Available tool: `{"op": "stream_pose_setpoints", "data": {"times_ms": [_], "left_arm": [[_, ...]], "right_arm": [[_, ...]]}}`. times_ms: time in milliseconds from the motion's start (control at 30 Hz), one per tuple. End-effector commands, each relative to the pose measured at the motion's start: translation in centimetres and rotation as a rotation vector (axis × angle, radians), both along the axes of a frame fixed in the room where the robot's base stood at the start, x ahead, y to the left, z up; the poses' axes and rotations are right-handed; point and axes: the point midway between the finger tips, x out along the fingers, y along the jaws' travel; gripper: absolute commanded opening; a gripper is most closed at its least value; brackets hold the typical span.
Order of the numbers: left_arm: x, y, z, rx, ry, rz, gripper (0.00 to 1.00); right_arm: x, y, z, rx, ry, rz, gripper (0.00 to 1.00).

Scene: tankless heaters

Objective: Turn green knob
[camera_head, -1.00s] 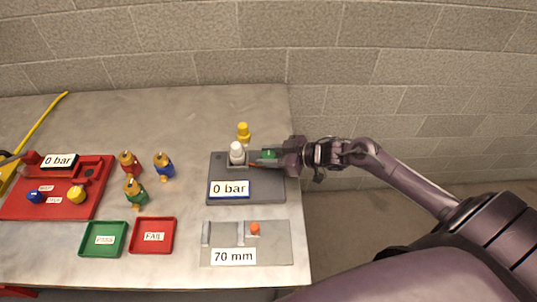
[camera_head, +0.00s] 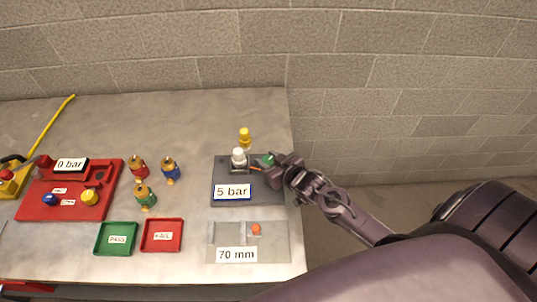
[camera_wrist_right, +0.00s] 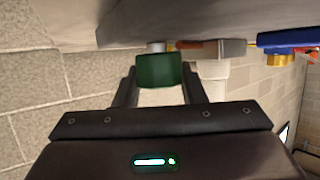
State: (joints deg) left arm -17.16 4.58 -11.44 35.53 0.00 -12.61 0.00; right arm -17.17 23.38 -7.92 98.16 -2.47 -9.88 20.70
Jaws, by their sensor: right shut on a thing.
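The green knob (camera_head: 267,160) sits on the right side of the grey test station (camera_head: 246,200), beside a white fitting (camera_head: 239,156). My right gripper (camera_head: 274,162) comes in from the right and is shut on the knob. In the right wrist view the green knob (camera_wrist_right: 160,70) lies between the two fingers of the gripper (camera_wrist_right: 158,84). The display (camera_head: 233,192) on the station reads 5 bar. My left gripper is not in view.
A yellow-topped part (camera_head: 245,137) stands behind the station. A 70 mm gauge plate (camera_head: 275,242) lies in front. Green (camera_head: 116,239) and red (camera_head: 162,235) trays, several valves and a red station (camera_head: 110,181) are to the left.

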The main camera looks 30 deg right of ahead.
Motion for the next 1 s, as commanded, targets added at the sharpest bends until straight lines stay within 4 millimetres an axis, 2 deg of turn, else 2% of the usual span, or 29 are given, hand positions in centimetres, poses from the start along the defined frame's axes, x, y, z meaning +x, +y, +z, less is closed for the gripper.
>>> {"op": "stream_pose_setpoints", "data": {"times_ms": [200, 500, 1000], "left_arm": [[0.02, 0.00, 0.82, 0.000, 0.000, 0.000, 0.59], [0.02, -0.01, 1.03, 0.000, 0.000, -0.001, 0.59], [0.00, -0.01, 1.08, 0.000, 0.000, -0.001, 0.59]], "right_arm": [[0.01, 0.23, 0.07, 0.008, 0.002, -0.196, 0.14], [0.08, 0.18, 0.02, 0.004, -0.001, -0.392, 0.14], [0.09, 0.01, 0.03, -0.002, -0.003, -0.495, 0.14]]}}
